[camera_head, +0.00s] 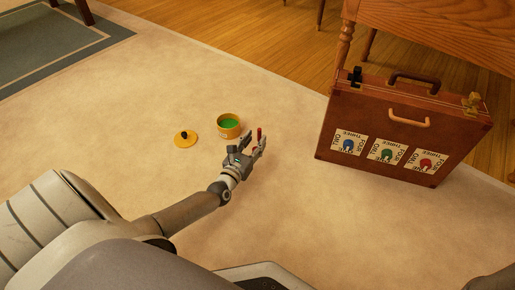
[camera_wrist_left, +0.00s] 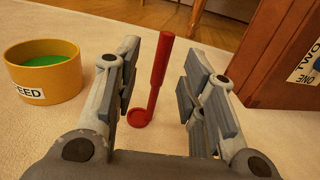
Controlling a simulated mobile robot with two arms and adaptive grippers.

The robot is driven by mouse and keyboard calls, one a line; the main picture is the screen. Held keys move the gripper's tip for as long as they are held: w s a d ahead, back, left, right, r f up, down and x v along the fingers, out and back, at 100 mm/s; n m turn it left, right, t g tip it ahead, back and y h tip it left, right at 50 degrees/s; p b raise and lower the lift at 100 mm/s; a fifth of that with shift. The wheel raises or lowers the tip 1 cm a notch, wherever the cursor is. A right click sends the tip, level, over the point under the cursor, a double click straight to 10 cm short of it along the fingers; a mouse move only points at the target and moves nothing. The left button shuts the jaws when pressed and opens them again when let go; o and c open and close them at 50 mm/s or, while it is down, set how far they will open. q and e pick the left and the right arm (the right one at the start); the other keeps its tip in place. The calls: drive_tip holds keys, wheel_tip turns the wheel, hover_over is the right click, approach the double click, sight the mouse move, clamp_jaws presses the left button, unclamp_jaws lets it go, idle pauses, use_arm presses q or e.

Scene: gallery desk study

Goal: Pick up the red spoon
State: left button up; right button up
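The red spoon (camera_wrist_left: 157,80) stands upright on the carpet between the two open fingers of my left gripper (camera_wrist_left: 160,95) in the left wrist view. Its bowl is at the bottom and its handle points up. In the head view the spoon (camera_head: 259,136) shows as a thin red upright piece at the fingertips of my left gripper (camera_head: 253,146). My right gripper is not in view.
A yellow pot (camera_head: 229,126) with green contents stands just left of the gripper; it also shows in the wrist view (camera_wrist_left: 45,85). Its yellow lid (camera_head: 185,139) lies on the carpet. A brown case (camera_head: 400,128) with colored dials stands at right, near a wooden desk (camera_head: 440,25).

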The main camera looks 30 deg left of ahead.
sight(259, 136)
use_arm(q)
drive_tip(key=w, duration=0.1)
drive_tip(key=w+b, duration=0.1)
drive_tip(key=w, duration=0.1)
drive_tip(key=shift+w+a+f+b, duration=0.1)
drive_tip(key=shift+f+b, duration=0.2)
drive_tip(key=shift+b, duration=0.05)
drive_tip(key=shift+w+r, duration=0.1)
drive_tip(key=shift+w, duration=0.15)
clamp_jaws()
